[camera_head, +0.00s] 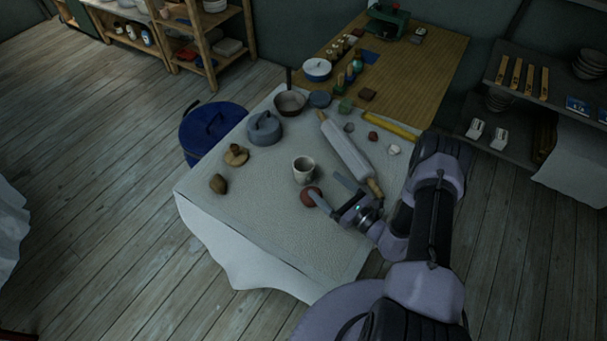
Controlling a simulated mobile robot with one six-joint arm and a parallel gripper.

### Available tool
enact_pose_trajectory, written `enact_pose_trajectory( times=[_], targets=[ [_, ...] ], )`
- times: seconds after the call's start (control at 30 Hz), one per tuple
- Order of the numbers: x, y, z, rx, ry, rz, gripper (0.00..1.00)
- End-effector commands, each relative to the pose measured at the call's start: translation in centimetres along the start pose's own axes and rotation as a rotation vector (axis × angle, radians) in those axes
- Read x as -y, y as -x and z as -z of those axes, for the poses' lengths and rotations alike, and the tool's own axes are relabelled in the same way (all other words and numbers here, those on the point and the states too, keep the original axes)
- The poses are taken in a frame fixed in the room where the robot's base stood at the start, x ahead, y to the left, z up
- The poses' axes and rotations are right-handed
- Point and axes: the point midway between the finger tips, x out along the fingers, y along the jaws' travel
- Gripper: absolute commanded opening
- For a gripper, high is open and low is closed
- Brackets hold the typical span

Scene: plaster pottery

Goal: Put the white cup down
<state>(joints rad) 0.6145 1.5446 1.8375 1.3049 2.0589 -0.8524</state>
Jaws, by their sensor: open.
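The white cup (303,172) stands upright on the cloth-covered table (225,235), near its middle, with its open top showing. My gripper (329,187) is open, its two fingers apart, just to the right of and in front of the cup. I see nothing held between the fingers. A reddish-brown round object (310,197) lies close to the near fingertip, in front of the cup; I cannot tell whether the finger touches it.
A rolling pin (345,148) lies behind my gripper. A grey lidded pot (265,128), a pan (290,103), a wooden knob-like piece (236,155) and a brown lump (218,184) stand farther off. The cloth's front left area is clear.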

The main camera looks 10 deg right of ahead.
Motion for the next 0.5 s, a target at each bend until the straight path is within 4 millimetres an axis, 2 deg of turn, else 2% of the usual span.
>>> enact_pose_trajectory(
  times=[0.1, 0.23, 0.37, 0.5],
  targets=[
    [-0.1, -2.4, 0.2, 0.001, 0.002, -0.004, 0.86],
    [-0.1, -3.9, 0.3, 0.001, 0.0, -0.004, 0.86],
    [-0.3, -6.5, 1.3, 0.001, 0.001, -0.006, 0.86],
    [-0.3, -8.4, 1.0, 0.001, 0.001, -0.004, 0.86]
  ],
)
